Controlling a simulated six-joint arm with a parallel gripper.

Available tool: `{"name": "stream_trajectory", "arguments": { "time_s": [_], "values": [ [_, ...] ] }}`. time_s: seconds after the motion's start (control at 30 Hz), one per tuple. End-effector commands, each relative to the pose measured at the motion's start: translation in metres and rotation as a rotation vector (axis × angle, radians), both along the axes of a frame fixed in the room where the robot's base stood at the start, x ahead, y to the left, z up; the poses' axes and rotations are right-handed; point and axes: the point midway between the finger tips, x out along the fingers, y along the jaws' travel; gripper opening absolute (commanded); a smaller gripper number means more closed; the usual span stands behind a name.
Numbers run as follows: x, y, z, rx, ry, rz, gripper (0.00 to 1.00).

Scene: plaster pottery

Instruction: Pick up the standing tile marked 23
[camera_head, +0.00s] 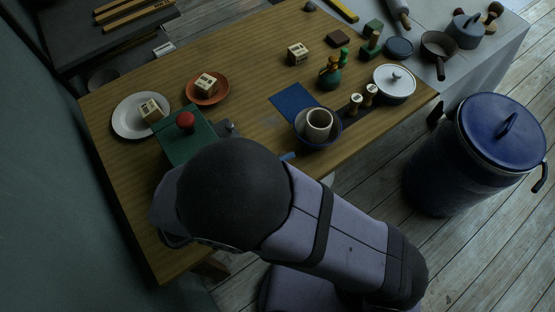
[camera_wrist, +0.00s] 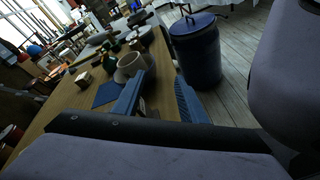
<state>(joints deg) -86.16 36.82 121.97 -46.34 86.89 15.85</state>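Three pale wooden blocks with dark markings are in the head view. One block (camera_head: 297,53) is on the bare table, one block (camera_head: 206,84) is on an orange plate (camera_head: 222,98), and one block (camera_head: 151,109) is on a white plate (camera_head: 124,124). The markings are too small for me to tell which reads 23. A pale block (camera_wrist: 82,79) also shows in the wrist view beside a blue mat (camera_wrist: 106,94). My gripper (camera_wrist: 158,84) has its two blue fingers apart with nothing between them. In the head view my arm hides most of it.
A dark bowl with a cream cup (camera_head: 318,122) stands near the table's front edge. A blue lidded bin (camera_head: 475,155) stands on the floor. The table's middle is mostly clear.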

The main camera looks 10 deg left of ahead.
Motion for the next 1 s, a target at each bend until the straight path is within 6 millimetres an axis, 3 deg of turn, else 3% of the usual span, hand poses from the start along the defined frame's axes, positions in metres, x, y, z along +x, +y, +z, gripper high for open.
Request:
{"name": "stream_trajectory", "arguments": {
  "time_s": [0.13, 0.4, 0.63, 1.0],
  "values": [
    [-0.021, 0.036, -0.003, -0.22, -0.019, 0.265, 0.38],
    [-0.039, 0.058, -0.029, -0.572, 0.022, 0.509, 0.38],
    [-0.041, 0.061, -0.032, -0.637, 0.029, 0.546, 0.38],
    [-0.021, 0.053, -0.033, -0.634, 0.032, 0.543, 0.38]
  ]
}}
